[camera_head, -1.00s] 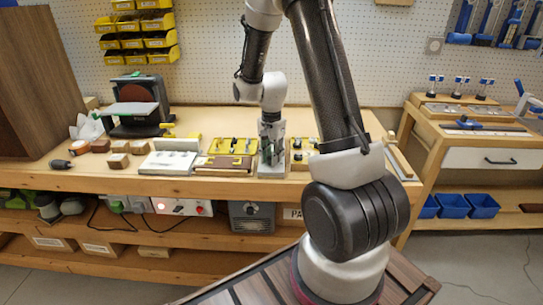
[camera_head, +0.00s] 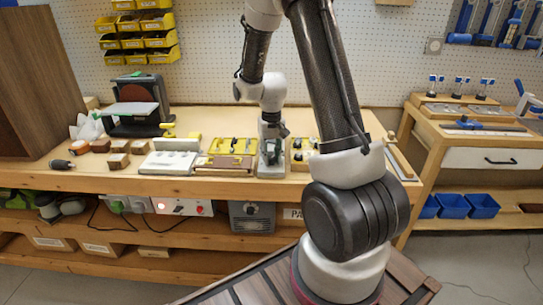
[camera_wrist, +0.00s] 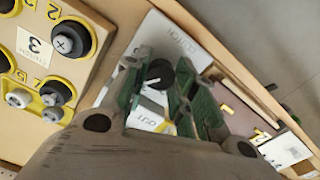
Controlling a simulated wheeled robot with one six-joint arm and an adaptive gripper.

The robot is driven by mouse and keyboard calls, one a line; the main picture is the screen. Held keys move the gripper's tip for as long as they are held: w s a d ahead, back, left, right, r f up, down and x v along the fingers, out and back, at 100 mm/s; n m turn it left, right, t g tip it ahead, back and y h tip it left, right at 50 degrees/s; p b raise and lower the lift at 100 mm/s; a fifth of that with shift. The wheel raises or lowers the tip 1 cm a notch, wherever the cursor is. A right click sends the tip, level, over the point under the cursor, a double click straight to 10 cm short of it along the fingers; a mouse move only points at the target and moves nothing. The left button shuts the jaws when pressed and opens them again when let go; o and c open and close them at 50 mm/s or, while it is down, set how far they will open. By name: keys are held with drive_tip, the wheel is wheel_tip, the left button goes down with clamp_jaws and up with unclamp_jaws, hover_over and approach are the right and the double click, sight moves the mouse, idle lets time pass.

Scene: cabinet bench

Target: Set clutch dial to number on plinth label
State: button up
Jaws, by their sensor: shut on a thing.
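The clutch dial (camera_wrist: 159,74) is a small round black knob on a pale plinth (camera_wrist: 188,38) printed "CLUTCH" in the wrist view. My gripper (camera_wrist: 163,86) has its green-lined fingers on either side of the dial and is shut on it. The fingers and palm hide parts of the plinth and the dial's marks. In the head view my gripper (camera_head: 271,150) points down over the pale plinth (camera_head: 270,172) near the bench's front edge.
The tan block (camera_wrist: 85,72) beside the plinth carries black and grey knobs in yellow rings. In the head view a yellow tray (camera_head: 232,146), a white block (camera_head: 168,163) and a sander (camera_head: 137,105) stand left of my gripper. The bench front edge is close.

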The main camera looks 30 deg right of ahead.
drive_tip(key=n, duration=0.7)
idle(0.6)
drive_tip(key=o, duration=1)
drive_tip(key=shift+o, duration=0.2)
